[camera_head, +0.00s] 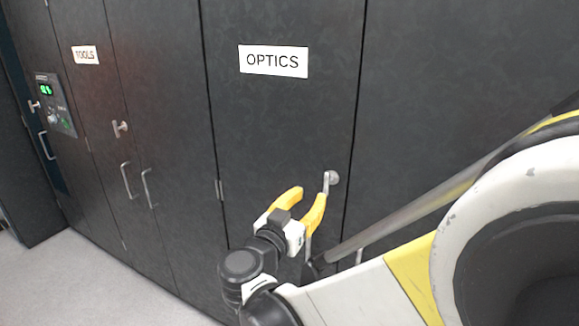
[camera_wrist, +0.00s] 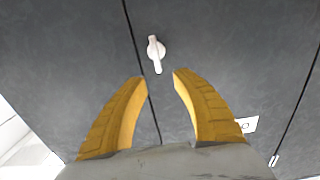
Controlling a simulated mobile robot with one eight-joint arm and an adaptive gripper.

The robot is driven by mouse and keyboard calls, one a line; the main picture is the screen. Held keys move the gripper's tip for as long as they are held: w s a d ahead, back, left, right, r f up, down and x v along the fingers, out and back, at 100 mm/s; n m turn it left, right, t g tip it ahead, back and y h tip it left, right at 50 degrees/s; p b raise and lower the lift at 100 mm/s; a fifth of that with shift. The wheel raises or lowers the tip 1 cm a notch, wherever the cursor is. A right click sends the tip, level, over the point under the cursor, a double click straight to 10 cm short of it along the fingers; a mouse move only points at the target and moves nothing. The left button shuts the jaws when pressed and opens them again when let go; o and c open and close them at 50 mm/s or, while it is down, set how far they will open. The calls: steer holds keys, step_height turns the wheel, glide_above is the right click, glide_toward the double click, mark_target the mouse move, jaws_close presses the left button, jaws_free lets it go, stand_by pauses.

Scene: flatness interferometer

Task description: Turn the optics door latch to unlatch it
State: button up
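The optics door (camera_head: 265,135) is dark grey and carries a white OPTICS label (camera_head: 273,61). It looks closed. Its latch (camera_head: 333,178) is a small pale knob with a short lever near the door's right edge. In the wrist view the latch (camera_wrist: 155,48) sits just beyond the fingertips, its lever pointing down the picture toward the gap between them. My gripper (camera_head: 310,195) has yellow fingers spread apart and empty. In the wrist view its fingers (camera_wrist: 160,77) show on both sides of the gap, with the lever tip close to it. Contact is not visible.
To the left stand the tools doors with a TOOLS label (camera_head: 85,55), a latch (camera_head: 121,128) and bar handles (camera_head: 127,180). A control panel (camera_head: 55,104) with a green display is farther left. Bare floor (camera_head: 70,275) lies at lower left. My arm covers the lower right.

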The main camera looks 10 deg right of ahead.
mark_target(326, 179)
steer(key=b+x, duration=0.1)
steer(key=x, duration=0.3)
steer(key=b+x, duration=0.1)
steer(key=x, duration=0.4)
steer(key=shift+s+d+f, duration=0.1)
steer(key=shift+s+d, duration=0.05)
steer(key=shift+d, duration=0.2)
steer(key=shift+w+d, duration=0.3)
steer(key=shift+w, duration=0.3)
jaws_close()
